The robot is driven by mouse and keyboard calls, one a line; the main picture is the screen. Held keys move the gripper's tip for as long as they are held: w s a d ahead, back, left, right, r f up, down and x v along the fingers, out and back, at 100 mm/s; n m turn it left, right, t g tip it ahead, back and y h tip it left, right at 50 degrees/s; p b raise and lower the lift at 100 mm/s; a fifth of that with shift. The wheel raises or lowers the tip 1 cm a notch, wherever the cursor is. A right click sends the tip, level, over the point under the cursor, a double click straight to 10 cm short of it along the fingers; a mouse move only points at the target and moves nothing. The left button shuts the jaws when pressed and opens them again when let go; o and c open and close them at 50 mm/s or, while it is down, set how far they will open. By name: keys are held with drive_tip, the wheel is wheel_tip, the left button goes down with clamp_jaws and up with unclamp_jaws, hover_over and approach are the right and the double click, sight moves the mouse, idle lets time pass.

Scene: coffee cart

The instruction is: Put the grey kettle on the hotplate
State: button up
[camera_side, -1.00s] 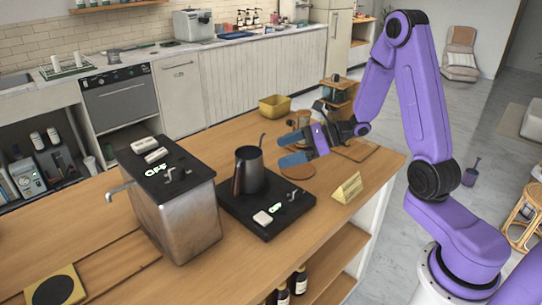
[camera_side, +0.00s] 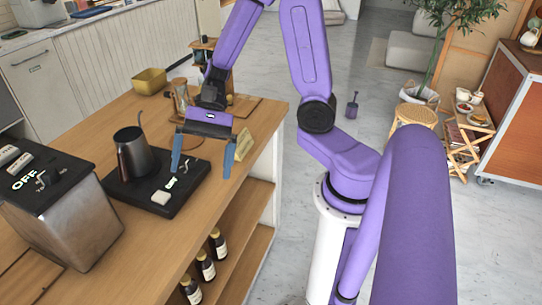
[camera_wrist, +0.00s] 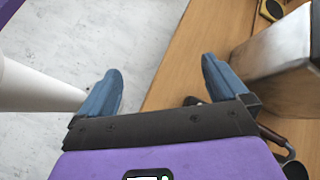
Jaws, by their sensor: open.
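The grey kettle (camera_side: 138,158), dark with a thin curved spout, stands upright on the black hotplate (camera_side: 190,192) in the side view, toward its back left. The hotplate has a lit label and a small pale block on its front part. My gripper (camera_side: 203,157) is open and empty, apart from the kettle and to its right, with its fingers pointing down near the hotplate's right side. In the wrist view, my gripper (camera_wrist: 162,88) shows two blue fingers spread wide with nothing between them. A dark curved part at the lower right there is cut off and unclear.
A steel machine marked OFF (camera_side: 65,215) stands left of the hotplate. A gold wedge sign (camera_side: 245,144) is close to my gripper's right finger. A yellow bin (camera_side: 150,81) and glassware stand behind. Bottles (camera_side: 206,265) sit on the shelf below the counter.

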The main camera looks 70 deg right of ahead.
drive_tip(key=s+d+n+t+h, duration=0.1)
drive_tip(key=s+n+h, duration=0.3)
drive_tip(key=n, duration=0.7)
drive_tip(key=s+d+r+n+t+h, duration=0.1)
drive_tip(key=s+d+n+h, duration=0.2)
drive_tip(key=s+n, duration=0.6)
drive_tip(key=n+h, duration=0.2)
drive_tip(key=shift+s+d+r+n+h, duration=0.15)
drive_tip(key=shift+d+n+h, duration=0.15)
drive_tip(key=shift+d+n, duration=0.1)
idle(0.9)
